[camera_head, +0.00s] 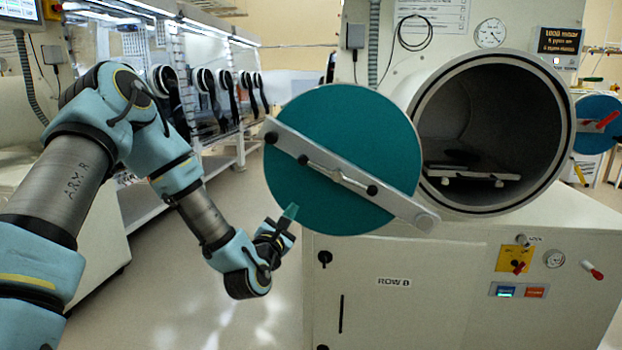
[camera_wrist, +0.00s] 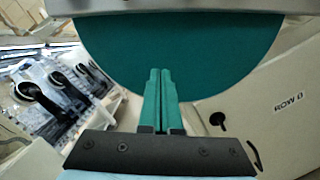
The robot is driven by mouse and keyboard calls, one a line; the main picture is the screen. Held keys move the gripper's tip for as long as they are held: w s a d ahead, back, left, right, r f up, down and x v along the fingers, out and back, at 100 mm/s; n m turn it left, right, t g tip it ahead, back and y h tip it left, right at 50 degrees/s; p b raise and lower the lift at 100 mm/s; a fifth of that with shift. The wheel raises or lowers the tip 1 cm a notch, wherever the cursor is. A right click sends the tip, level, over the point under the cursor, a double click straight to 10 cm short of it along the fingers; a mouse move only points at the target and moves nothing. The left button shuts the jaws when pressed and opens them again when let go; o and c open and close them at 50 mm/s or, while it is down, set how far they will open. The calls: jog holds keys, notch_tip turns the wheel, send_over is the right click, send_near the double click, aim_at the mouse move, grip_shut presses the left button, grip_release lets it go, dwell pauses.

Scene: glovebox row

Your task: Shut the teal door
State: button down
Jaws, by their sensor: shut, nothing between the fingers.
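The teal door (camera_head: 330,130) is a round disc with a grey metal bar across its face. It stands open to the left of the round chamber opening (camera_head: 495,130), hinged near the bar's right end. In the wrist view the door (camera_wrist: 180,50) fills the upper middle, with part of the bar along the top edge. My gripper (camera_head: 290,212) has teal fingers and is at the door's lower left edge. In the wrist view the fingers (camera_wrist: 160,75) are closed together, overlapping the door's lower part. I cannot tell whether they touch it. Nothing is held.
A sliding tray (camera_head: 470,173) lies inside the chamber. The white cabinet (camera_head: 400,290) marked ROW B stands below. A glovebox row with black glove ports (camera_head: 205,80) stands at the left. A blue door (camera_head: 598,122) with a red handle is at the right. The floor at lower left is clear.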

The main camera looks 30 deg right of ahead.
jog(key=n, duration=0.2)
jog(key=p, duration=0.4)
send_near(312, 176)
jog(key=shift+t, duration=0.4)
jog(key=w+d, duration=0.3)
jog(key=shift+w+d+f, duration=0.25)
jog(key=r, duration=0.1)
jog(key=d+r+p, duration=0.1)
jog(key=shift+s+d+r+m, duration=0.25)
jog(key=shift+d+r+m, duration=0.05)
jog(key=shift+r, duration=0.1)
jog(key=shift+s+d+r+p, duration=0.15)
jog(key=shift+r+p, duration=0.1)
jog(key=shift+p, duration=0.15)
